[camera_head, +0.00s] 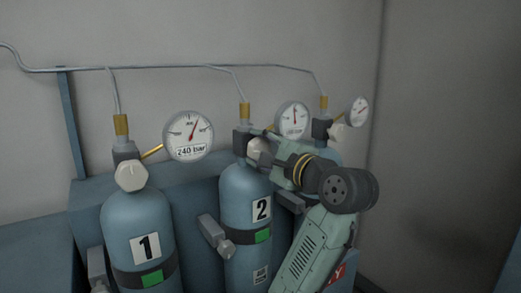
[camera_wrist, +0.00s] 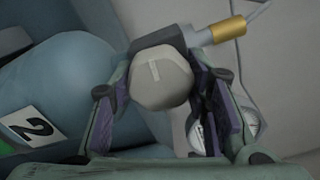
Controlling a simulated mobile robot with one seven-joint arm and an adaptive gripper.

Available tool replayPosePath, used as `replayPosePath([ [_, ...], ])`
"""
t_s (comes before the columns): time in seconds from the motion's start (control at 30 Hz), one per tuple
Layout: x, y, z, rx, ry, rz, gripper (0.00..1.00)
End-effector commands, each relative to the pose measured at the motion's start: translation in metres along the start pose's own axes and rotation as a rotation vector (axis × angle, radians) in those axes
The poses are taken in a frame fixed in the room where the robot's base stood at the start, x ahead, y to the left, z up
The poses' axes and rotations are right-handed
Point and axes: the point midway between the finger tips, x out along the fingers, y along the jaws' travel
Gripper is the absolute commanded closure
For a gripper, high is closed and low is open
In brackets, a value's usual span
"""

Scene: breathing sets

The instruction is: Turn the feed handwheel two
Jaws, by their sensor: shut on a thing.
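Bottle 2 (camera_head: 247,197) is a blue cylinder with a white "2" label, standing in the middle of the row. Its handwheel (camera_wrist: 162,80) is a pale grey faceted knob with a lighter bar mark on its face. In the head view the handwheel (camera_head: 259,152) is partly hidden by my gripper. My gripper (camera_wrist: 165,88) has its fingers on either side of the handwheel and is shut on it. In the head view my gripper (camera_head: 275,148) reaches in from the right. The gauge of bottle 2 (camera_head: 293,119) shows above my gripper.
Bottle 1 (camera_head: 138,215) stands at left with its handwheel (camera_head: 131,176) and a gauge (camera_head: 188,136) marked 240 bar. A third bottle at right is mostly behind my arm; its gauge (camera_head: 357,111) shows. A thin pipe (camera_head: 165,67) runs along the wall above.

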Motion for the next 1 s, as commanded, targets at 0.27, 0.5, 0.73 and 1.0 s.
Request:
replayPosePath([
  [0.27,0.0002,0.0015,0.0009,0.265,-0.002,0.002,0.85],
  [0.5,0.0004,0.0022,0.0014,0.493,-0.003,0.003,0.85],
  [0.73,0.0005,0.0026,0.0018,0.712,-0.002,0.003,0.85],
  [1.0,0.0003,0.0026,0.0027,0.968,-0.003,0.002,0.85],
])
